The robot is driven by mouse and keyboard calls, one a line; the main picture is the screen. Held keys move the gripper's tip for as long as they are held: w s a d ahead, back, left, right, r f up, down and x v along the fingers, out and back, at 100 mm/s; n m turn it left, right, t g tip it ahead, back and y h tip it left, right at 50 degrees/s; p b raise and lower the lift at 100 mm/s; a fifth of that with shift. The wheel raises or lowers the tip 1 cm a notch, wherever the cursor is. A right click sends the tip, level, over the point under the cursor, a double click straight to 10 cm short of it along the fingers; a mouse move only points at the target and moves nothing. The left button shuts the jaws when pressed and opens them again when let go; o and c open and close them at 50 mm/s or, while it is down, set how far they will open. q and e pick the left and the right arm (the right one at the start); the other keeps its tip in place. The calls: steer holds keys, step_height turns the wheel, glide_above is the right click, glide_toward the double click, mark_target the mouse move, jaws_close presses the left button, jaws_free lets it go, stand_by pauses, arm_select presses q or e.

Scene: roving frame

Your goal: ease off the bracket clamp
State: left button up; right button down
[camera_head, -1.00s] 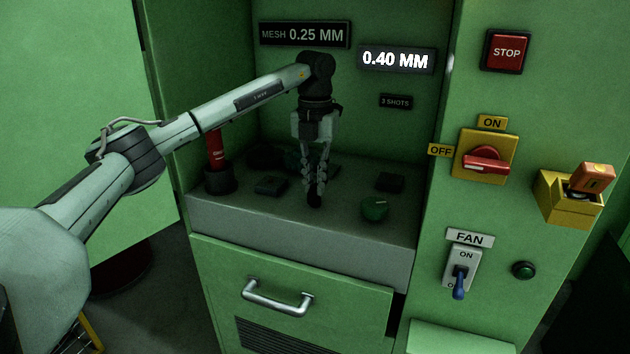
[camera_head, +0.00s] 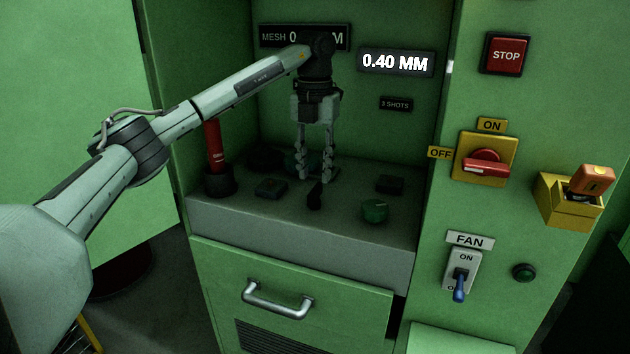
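A small black handle (camera_head: 315,195) stands on the grey ledge in the recess; it may be the bracket clamp's lever, but I cannot tell for sure. My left gripper (camera_head: 317,178) hangs pointing down just above and behind it in the picture. Its two fingers are spread apart with nothing between them. A green round knob (camera_head: 375,211) sits to the right on the ledge. My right gripper is not in view.
The grey ledge (camera_head: 300,231) also carries a red-handled tool (camera_head: 215,147) in a dark holder at left and dark blocks (camera_head: 390,184). A lit 0.40 MM display (camera_head: 395,61) is on the back wall. Switches and a STOP button (camera_head: 506,54) are on the right panel.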

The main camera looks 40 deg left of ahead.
mark_target(315, 188)
arm_select(q)
step_height(315, 188, up, 8)
steer(key=shift+r, duration=0.15)
stand_by(0.6)
